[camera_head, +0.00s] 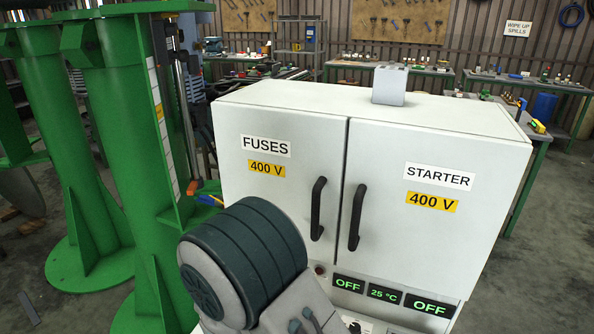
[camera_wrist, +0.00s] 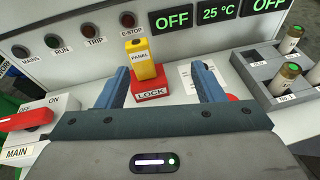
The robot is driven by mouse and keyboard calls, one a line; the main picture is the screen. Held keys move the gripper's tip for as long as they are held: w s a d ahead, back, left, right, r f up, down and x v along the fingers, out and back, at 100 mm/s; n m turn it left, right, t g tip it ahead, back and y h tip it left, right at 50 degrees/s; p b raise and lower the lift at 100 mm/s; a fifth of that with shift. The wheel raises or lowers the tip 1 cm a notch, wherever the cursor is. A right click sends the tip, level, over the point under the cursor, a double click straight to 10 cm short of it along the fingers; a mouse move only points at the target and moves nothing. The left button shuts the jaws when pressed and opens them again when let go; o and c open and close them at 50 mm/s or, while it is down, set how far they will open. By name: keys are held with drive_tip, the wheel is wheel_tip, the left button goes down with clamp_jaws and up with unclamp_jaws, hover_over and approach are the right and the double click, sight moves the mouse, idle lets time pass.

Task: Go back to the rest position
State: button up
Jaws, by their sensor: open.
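My gripper (camera_wrist: 161,88) shows in the wrist view with its two blue fingers spread apart. Between and just beyond the fingers stands a yellow key-like piece marked PANEL (camera_wrist: 143,62) on a red base marked LOCK (camera_wrist: 151,90). I see no object held in the fingers, and I cannot tell whether they touch anything. In the head view my arm (camera_head: 245,262) is in front of the white cabinet (camera_head: 280,180), whose FUSES and STARTER doors are closed. The gripper itself is hidden in that view.
A red MAIN switch (camera_wrist: 27,118) lies at the left of the wrist view. A grey fuse rack (camera_wrist: 255,75) with several cylinders stands at the right. Green columns (camera_head: 130,130) rise left of the cabinet. A small grey box (camera_head: 389,85) sits on the cabinet top.

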drive_tip(key=s+d+r+m+g+h, duration=0.1)
drive_tip(key=s+d+r+m+g, duration=0.35)
drive_tip(key=d+m, duration=0.35)
drive_tip(key=s+d+r+m+g+h, duration=0.1)
drive_tip(key=s+d+r+m+g, duration=0.25)
drive_tip(key=d+m+g, duration=0.45)
drive_tip(key=s+a+r+m+t+y, duration=0.3)
drive_tip(key=r+m+y, duration=0.5)
drive_tip(key=m, duration=0.5)
drive_tip(key=shift+s+r+y, duration=0.2)
drive_tip(key=shift+r+y, duration=0.1)
drive_tip(key=shift+y, duration=0.3)
